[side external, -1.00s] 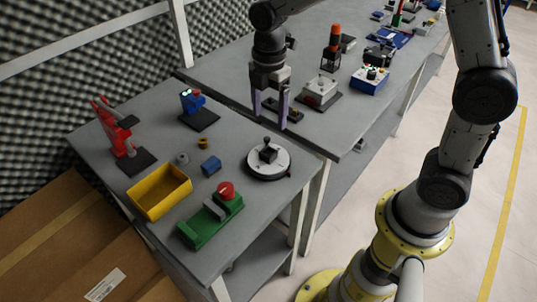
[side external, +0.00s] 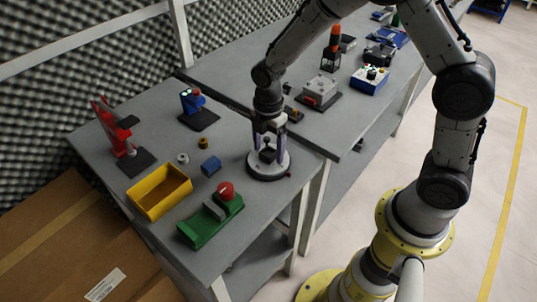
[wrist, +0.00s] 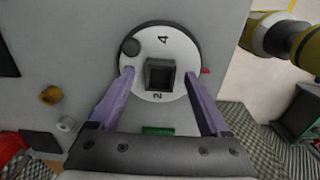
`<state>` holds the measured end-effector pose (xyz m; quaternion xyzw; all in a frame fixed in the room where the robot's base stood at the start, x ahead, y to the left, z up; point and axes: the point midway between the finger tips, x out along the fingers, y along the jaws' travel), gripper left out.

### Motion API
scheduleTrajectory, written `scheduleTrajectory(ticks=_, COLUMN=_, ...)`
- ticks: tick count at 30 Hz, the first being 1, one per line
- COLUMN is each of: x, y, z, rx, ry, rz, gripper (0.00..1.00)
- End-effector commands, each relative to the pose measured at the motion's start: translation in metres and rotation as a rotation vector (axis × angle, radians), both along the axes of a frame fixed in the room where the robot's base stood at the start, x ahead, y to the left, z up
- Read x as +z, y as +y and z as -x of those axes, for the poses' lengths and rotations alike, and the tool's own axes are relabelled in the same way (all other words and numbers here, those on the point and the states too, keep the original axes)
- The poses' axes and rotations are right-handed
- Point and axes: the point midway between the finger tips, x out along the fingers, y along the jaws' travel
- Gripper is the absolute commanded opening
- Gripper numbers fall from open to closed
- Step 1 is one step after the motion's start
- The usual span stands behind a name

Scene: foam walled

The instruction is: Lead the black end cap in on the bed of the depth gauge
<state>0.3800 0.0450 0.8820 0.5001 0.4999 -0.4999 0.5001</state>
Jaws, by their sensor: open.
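The black end cap (side external: 267,155) looks to be the small square black piece on the white round dial plate (side external: 284,164). In the wrist view the cap (wrist: 160,75) shows a square recess and sits near the dial's middle. My gripper (side external: 269,146) is open, pointing down over the dial, with one purple finger on each side of the cap. In the wrist view my gripper's fingertips (wrist: 158,72) stand apart from the cap. A blue device with green lit spots (side external: 191,101) on a dark base may be the depth gauge; I cannot tell for certain.
Small rings lie near the block. Bare bench lies between the dial and the blue device.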

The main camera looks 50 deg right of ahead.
Motion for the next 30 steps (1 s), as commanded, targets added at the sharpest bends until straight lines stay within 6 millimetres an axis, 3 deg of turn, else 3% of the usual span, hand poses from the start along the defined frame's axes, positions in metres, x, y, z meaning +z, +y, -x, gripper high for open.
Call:
scheduleTrajectory(ticks=5, x=-0.0003, y=0.0, z=0.0001, rx=0.0, ry=0.0, rz=0.0, gripper=0.8)
scheduleTrajectory(ticks=6, x=-0.0003, y=0.0, z=0.0, rx=0.0, ry=0.0, rz=0.0, gripper=0.76)
scheduleTrajectory(ticks=19, x=0.0001, y=0.0, z=0.0, rx=0.0, ry=0.0, rz=0.0, gripper=0.0)
scheduleTrajectory(ticks=30, x=0.0031, y=0.0, z=-0.0003, rx=0.0, ry=-0.001, rz=0.0, gripper=0.0)
